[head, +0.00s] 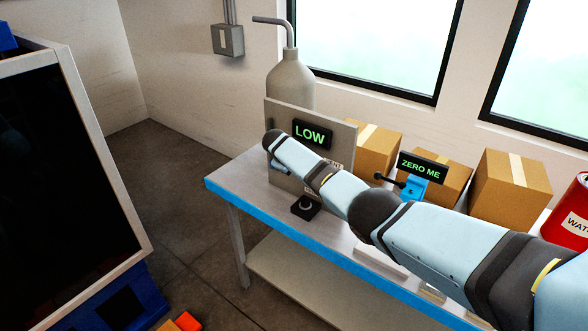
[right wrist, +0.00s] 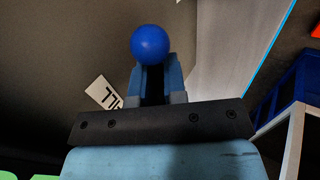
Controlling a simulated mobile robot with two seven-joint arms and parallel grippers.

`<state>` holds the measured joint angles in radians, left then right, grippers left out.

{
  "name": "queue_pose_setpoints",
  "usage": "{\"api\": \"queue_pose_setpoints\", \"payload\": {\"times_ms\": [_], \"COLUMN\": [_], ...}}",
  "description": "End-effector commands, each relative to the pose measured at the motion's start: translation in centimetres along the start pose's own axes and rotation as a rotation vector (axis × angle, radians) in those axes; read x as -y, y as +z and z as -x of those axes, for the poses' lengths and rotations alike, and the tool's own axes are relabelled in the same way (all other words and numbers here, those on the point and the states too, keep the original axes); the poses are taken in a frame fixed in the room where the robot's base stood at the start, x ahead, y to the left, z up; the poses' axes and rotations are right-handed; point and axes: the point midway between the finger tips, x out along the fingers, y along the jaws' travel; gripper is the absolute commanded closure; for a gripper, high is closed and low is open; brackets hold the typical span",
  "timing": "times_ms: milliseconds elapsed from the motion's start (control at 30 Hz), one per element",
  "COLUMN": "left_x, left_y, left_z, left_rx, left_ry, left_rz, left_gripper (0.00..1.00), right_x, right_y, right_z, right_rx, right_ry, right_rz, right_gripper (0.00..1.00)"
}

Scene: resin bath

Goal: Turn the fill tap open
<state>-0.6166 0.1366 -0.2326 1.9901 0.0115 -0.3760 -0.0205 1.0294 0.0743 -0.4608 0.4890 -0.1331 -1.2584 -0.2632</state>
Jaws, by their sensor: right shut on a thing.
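A grey upright panel (head: 345,140) stands on the bench and carries a dark display (head: 312,134) reading LOW in green. My right arm reaches across the panel's front, and its wrist hides much of the panel and the tap there. In the right wrist view, my right gripper (right wrist: 152,82) is shut on a round blue knob (right wrist: 151,44), which I take to be the fill tap's handle. A white label (right wrist: 104,92), partly hidden and upside down, sits beside it. The tap's body and handle angle are not clear. My left gripper is not in view.
The bench (head: 232,172) has a blue front edge. A grey bottle (head: 290,80) with a bent pipe stands behind the panel. Cardboard boxes (head: 508,185), a ZERO ME display (head: 420,167) and a red container (head: 570,215) are to the right. A large dark-fronted cabinet (head: 60,190) stands left.

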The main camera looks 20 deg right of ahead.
Motion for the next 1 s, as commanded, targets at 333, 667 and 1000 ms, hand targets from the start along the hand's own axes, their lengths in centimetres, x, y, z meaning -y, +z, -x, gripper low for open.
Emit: {"api": "queue_pose_setpoints", "payload": {"times_ms": [333,667,1000], "left_x": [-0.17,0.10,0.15], "left_y": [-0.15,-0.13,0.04], "left_z": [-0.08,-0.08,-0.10], "left_rx": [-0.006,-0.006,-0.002], "left_ry": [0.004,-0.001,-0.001], "left_rz": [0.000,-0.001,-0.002], "left_gripper": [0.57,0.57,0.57], "right_x": [-0.03,-0.06,-0.10], "right_y": [0.05,0.04,-0.02], "right_z": [0.03,0.05,0.24], "right_rx": [0.031,0.030,0.028], "right_ry": [-0.001,0.000,0.000], "right_rz": [0.020,0.020,0.018], "right_gripper": [1.00,0.70,0.64]}}
